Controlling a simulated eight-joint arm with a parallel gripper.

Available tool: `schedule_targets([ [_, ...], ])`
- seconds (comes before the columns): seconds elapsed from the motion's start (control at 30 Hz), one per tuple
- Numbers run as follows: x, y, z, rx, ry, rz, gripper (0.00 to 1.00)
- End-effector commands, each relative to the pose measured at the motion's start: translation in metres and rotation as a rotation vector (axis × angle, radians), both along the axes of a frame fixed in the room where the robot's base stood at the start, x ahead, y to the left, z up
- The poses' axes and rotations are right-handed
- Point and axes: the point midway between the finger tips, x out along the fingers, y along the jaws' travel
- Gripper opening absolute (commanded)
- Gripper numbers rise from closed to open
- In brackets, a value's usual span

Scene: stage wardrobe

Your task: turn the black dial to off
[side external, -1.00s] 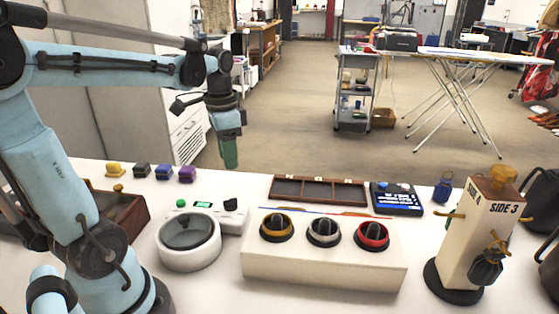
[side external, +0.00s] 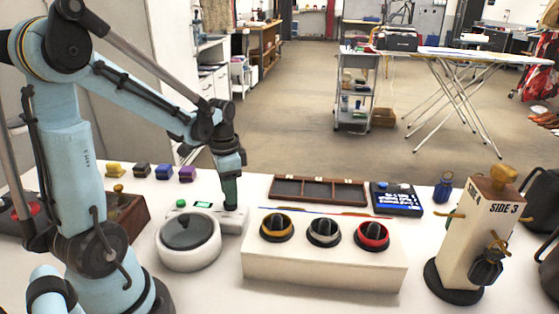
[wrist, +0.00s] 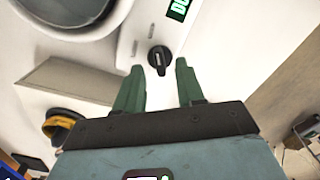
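The black dial (wrist: 160,57) is a small round knob with a pale mark on a white panel in the wrist view. The panel belongs to the white device with a round drum (side external: 189,241) and a small green-lit display (side external: 203,205); the display is partly cut off in the wrist view (wrist: 180,8). My gripper (wrist: 159,64) has two green fingers, which are open with a gap between them. The dial shows between and just beyond the fingertips. In the side view my gripper (side external: 231,203) points down over the device's right end and largely hides the dial. I cannot tell whether the fingers touch it.
A white box (side external: 320,268) with gold-, silver- and red-ringed knobs stands right of the device. A brown compartment tray (side external: 318,203) and a dark screen unit (side external: 397,200) lie behind it. A tall marked block (side external: 484,235) stands at the right. A green button (side external: 181,203) is on the device.

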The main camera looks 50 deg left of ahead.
Motion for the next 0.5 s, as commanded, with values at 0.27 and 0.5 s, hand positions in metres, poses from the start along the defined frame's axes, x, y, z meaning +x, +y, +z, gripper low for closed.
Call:
schedule_targets([
  [0.27, 0.0, 0.0, -0.016, 0.0, 0.0, 0.0, 0.38],
  [0.5, 0.0, 0.0, -0.017, 0.0, 0.0, 0.0, 0.38],
])
